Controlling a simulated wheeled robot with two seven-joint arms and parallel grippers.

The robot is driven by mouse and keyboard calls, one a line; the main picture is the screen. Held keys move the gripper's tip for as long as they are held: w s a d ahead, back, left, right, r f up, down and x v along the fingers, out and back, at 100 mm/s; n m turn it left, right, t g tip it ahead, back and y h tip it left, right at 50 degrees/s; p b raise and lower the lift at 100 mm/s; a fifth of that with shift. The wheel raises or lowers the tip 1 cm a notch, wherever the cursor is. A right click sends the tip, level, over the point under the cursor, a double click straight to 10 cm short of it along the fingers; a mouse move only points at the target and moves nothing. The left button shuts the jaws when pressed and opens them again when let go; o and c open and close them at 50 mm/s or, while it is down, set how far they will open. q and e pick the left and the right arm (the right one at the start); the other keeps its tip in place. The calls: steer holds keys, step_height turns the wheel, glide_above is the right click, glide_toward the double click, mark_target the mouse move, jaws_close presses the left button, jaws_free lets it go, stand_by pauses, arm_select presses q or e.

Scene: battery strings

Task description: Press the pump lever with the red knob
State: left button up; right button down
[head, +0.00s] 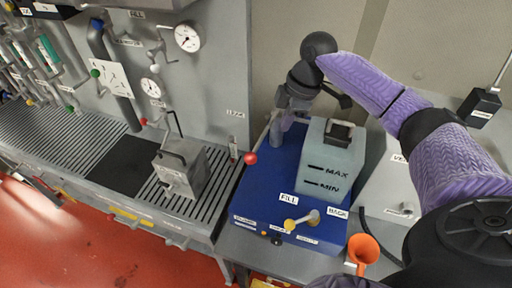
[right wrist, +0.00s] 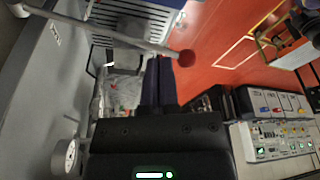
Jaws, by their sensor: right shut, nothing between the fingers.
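The red knob (head: 250,157) of the pump lever shows in the head view at the left edge of the blue unit (head: 250,207). In the right wrist view the red knob (right wrist: 187,58) sits at the end of a pale metal lever rod (right wrist: 120,37) that comes in from the upper left. My right gripper (right wrist: 160,60) is shut and empty. Its dark fingertips appear just below the rod and left of the knob; I cannot tell whether they touch. In the head view my right arm reaches over the back of the blue unit, where the fingertips are hard to make out. My left gripper is not in view.
A translucent tank (head: 330,165) marked MAX and MIN stands on the blue unit. An orange funnel (head: 363,250) is at its front right. A grey block (head: 182,170) stands on the slatted bench at left. Gauges (head: 187,38) and pipes line the back panel.

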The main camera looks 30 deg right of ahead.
steer(key=shift+d+r, duration=0.1)
steer(key=shift+r, duration=0.15)
steer(key=s+d+r+m+t+y+b, duration=0.1)
steer(key=m+t+y+b, duration=0.1)
steer(key=b, duration=0.1)
steer(key=s+r+m+t+y+b, duration=0.1)
steer(key=s+m+t+y+b, duration=0.1)
steer(key=b, duration=0.1)
steer(key=s+d+r+m+t+y+b, duration=0.1)
steer(key=m+t+y+b, duration=0.1)
steer(key=b, duration=0.1)
steer(key=shift+s+d+b, duration=0.2)
steer(key=shift+d+b, duration=0.1)
steer(key=shift+b, duration=0.1)
steer(key=shift+a, duration=0.1)
steer(key=s+f+p+x, duration=0.1)
steer(key=f+x, duration=0.1)
steer(key=x, duration=1)
steer(key=shift+f+p, duration=0.25)
steer(key=shift+p, duration=0.15)
